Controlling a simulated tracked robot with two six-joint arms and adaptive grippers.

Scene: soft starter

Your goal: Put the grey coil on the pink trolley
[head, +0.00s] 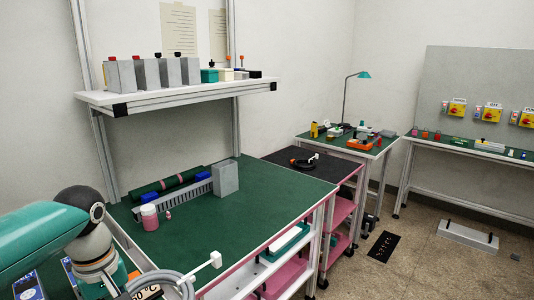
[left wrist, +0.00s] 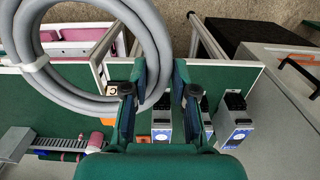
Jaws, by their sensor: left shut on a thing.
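The grey coil (left wrist: 152,45) is a thick looped tube with a white tie, filling the upper left of the left wrist view. My left gripper (left wrist: 158,95) is shut on one side of it. In the head view part of the coil (head: 178,276) and a white end piece show at the bottom, above the front of the green bench; the gripper itself is mostly cut off there. The pink trolley (head: 343,211), with pink shelves and a black top (head: 330,172), stands beyond the bench's far right end. My right gripper is in neither view.
The green bench (head: 240,215) holds a pink jar (head: 149,218), slotted duct (head: 185,195) and grey block (head: 225,178). A shelf (head: 180,93) with grey boxes overhangs it. A lamp table (head: 375,150) stands behind the trolley.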

